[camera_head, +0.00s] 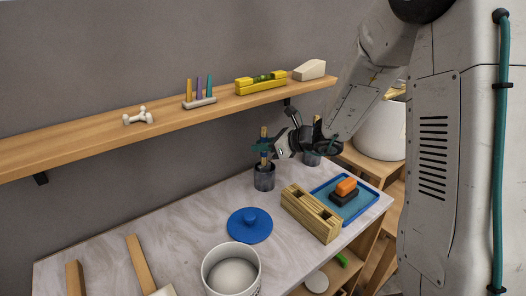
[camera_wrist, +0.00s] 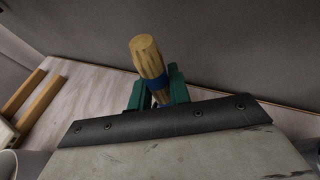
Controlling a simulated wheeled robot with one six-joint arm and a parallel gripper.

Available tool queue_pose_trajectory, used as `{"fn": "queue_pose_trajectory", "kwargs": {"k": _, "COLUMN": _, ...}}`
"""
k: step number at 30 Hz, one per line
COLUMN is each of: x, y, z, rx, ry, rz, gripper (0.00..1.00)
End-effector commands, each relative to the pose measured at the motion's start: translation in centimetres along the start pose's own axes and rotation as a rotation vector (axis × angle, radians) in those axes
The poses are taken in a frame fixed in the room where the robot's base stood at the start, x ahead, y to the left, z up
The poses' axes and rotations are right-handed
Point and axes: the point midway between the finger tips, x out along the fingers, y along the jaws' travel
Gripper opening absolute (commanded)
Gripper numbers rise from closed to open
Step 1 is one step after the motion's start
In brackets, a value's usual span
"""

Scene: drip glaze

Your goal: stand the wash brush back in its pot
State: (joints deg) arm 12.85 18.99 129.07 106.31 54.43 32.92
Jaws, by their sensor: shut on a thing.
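The wash brush shows a wooden handle (camera_head: 263,132) with a blue band, upright in the head view; its handle end also fills the middle of the wrist view (camera_wrist: 147,56). My gripper (camera_head: 264,147) has green fingers shut around the brush at the blue band, and they show in the wrist view (camera_wrist: 158,92). A dark, smoky pot (camera_head: 264,181) stands on the worktop directly below the gripper. The brush's lower part lines up with the pot's mouth; I cannot tell how deep it sits inside.
A blue lid (camera_head: 242,234), a white tub (camera_head: 232,281), a slotted wooden block (camera_head: 301,211) and a blue tray (camera_head: 366,199) with an orange-and-black item (camera_head: 346,187) stand on the worktop. A wall shelf (camera_head: 90,142) runs behind. Worktop left of the pot is clear.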

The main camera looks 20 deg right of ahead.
Motion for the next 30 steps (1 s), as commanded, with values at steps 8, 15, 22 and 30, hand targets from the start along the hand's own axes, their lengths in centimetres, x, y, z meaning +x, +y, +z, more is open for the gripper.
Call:
{"fn": "queue_pose_trajectory", "kwargs": {"k": 8, "x": 0.7, "y": 0.0, "z": -1.9, "rx": 0.004, "ry": 0.000, "rz": 0.000, "gripper": 0.00}}
{"fn": "queue_pose_trajectory", "kwargs": {"k": 15, "x": 0.7, "y": 0.0, "z": -2.1, "rx": 0.005, "ry": 0.000, "rz": 0.000, "gripper": 0.00}}
{"fn": "queue_pose_trajectory", "kwargs": {"k": 22, "x": 0.7, "y": 0.0, "z": -2.1, "rx": 0.005, "ry": -0.001, "rz": 0.000, "gripper": 0.41}}
{"fn": "queue_pose_trajectory", "kwargs": {"k": 30, "x": 0.4, "y": 0.0, "z": -1.9, "rx": 0.004, "ry": -0.002, "rz": -0.001, "gripper": 0.41}}
